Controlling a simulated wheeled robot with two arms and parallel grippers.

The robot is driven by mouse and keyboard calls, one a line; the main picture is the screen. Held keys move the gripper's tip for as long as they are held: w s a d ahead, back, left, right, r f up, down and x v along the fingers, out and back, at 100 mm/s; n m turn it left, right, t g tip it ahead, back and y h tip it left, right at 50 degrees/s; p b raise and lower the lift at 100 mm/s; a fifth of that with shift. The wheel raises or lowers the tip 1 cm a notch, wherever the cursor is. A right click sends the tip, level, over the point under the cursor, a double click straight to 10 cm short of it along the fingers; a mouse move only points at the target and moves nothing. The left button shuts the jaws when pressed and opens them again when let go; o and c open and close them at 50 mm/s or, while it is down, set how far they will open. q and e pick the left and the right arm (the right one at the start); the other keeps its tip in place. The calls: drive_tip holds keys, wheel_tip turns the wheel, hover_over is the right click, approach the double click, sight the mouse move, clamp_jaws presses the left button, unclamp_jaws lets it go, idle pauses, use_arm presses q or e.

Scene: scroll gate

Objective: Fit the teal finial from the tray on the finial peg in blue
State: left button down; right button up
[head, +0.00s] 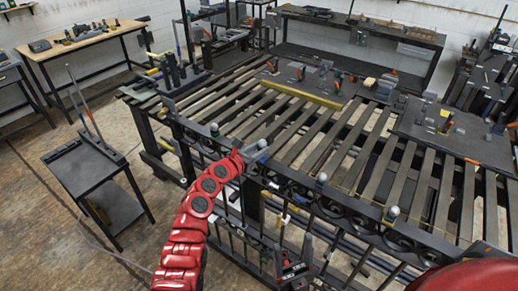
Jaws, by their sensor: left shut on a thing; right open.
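My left gripper (257,150) is at the front edge of the slatted table, above the scroll gate (345,213). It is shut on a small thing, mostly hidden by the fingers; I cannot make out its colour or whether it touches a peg. A pale round knob (263,143) shows right at the fingertips. Other pale knobs stand along the gate's top, one to the left (215,128) and two to the right, (322,177) and (393,211). My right gripper (295,268) is open and low in front of the gate. The blue peg marking is not discernible.
A dark board (312,84) with several small coloured parts lies on the back of the slatted table (240,97). Another dark board (455,150) lies at right. A black cart (85,168) stands at left, a wooden-topped bench (85,40) behind it. Floor between is clear.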

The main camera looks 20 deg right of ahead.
use_arm(q)
drive_tip(key=shift+f+b, duration=0.7)
drive_tip(key=shift+f, duration=0.65)
idle(0.4)
drive_tip(key=shift+c, duration=2.4)
unclamp_jaws()
drive_tip(key=b+v, duration=0.2)
drive_tip(key=v, duration=1.5)
drive_tip(key=shift+s+b, duration=0.2)
drive_tip(key=shift+b, duration=0.2)
drive_tip(key=shift+a, duration=0.15)
